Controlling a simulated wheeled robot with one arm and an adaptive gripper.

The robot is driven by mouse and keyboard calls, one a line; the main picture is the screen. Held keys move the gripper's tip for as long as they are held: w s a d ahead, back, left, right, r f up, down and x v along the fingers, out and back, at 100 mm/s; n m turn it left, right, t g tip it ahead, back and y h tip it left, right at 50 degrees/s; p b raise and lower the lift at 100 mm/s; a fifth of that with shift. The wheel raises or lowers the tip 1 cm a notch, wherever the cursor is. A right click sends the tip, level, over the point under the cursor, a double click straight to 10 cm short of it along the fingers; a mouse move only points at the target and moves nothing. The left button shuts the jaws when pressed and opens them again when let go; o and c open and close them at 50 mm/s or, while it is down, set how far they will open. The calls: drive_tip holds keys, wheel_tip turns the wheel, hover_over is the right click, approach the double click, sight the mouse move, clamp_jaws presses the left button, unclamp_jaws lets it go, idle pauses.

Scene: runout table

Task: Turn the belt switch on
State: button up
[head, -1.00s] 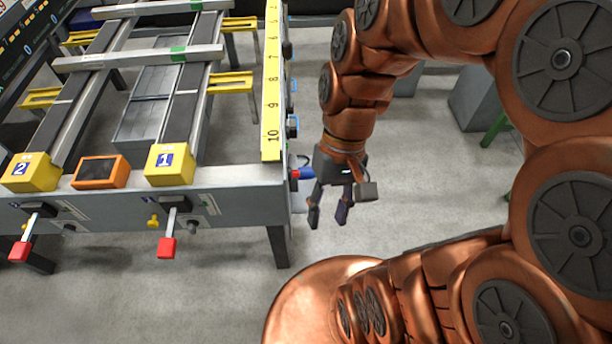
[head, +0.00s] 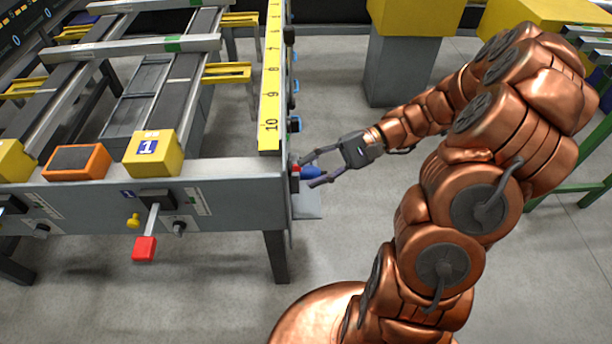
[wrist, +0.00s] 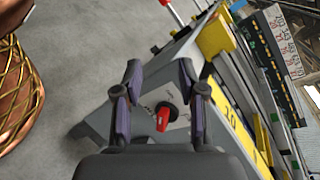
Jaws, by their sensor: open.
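A rotary switch with a red handle (wrist: 163,118) sits on a dark round base on the table's end panel, between my fingers in the wrist view. Its handle lies nearly lengthwise in that picture, slightly tilted. In the head view only a small red part (head: 295,172) shows at the table's right end, with a blue part (head: 310,172) beside it. My gripper (head: 312,170) is open, its fingers pointing left at that panel. Any switch marking is unreadable.
The runout table (head: 235,195) fills the left. A lever with a red grip (head: 145,247) hangs below the yellow block marked 1 (head: 153,155). A yellow scale (head: 268,95) runs along the table's right edge. A grey pedestal (head: 402,65) stands behind my arm. Floor is clear in front.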

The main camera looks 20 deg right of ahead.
sight(294, 168)
drive_tip(key=w+d+f+m+t+y+b, duration=0.2)
drive_tip(key=w+d+f+m+t+b, duration=0.15)
drive_tip(key=d+f+t, duration=0.35)
drive_tip(key=w+a+g, duration=0.1)
drive_tip(key=w+a, duration=0.2)
drive_tip(key=a, duration=0.3)
drive_tip(key=shift+w+f+m, duration=0.15)
drive_tip(key=shift+f+m, duration=0.05)
drive_tip(key=shift+m, duration=0.25)
clamp_jaws()
